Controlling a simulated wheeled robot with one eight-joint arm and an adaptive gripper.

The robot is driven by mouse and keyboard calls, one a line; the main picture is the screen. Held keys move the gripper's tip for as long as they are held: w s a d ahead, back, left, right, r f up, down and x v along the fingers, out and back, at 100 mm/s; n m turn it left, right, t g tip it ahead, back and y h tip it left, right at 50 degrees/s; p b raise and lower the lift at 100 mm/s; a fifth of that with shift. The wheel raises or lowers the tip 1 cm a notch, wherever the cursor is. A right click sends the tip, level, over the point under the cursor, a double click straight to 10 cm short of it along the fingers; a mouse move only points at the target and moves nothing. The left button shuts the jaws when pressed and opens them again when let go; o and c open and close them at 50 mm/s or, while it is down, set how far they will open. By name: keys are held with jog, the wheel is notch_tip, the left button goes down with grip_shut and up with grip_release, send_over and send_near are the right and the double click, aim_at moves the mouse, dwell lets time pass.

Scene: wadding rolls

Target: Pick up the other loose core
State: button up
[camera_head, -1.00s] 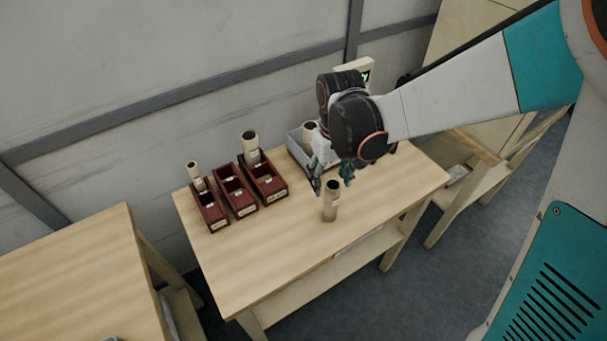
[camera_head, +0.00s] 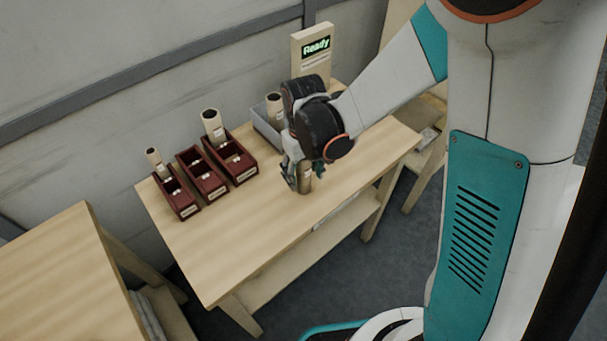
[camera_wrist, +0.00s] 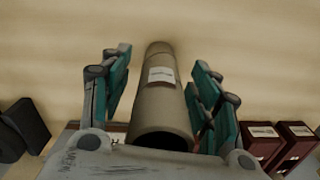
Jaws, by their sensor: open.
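A tan cardboard core (camera_head: 304,180) stands upright on the table near its front right edge, with a white label on its side. In the wrist view the core (camera_wrist: 161,101) lies between the two fingers, its open end toward the camera. My gripper (camera_head: 303,182) is around the core from above, with one finger on each side. In the wrist view my gripper (camera_wrist: 160,85) is open, and gaps show between the fingers and the core. The arm partly hides the core's upper part in the head view.
Three dark red bins stand at the table's left: the left bin (camera_head: 181,204) and right bin (camera_head: 238,172) hold upright cores, the middle bin (camera_head: 206,183) none. A grey tray (camera_head: 265,134) with a roll and a "Ready" sign (camera_head: 314,50) stand behind. The front table (camera_head: 240,250) is clear.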

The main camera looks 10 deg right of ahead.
jog(key=shift+r, duration=0.1)
jog(key=c, duration=1.1)
jog(key=shift+c, duration=0.2)
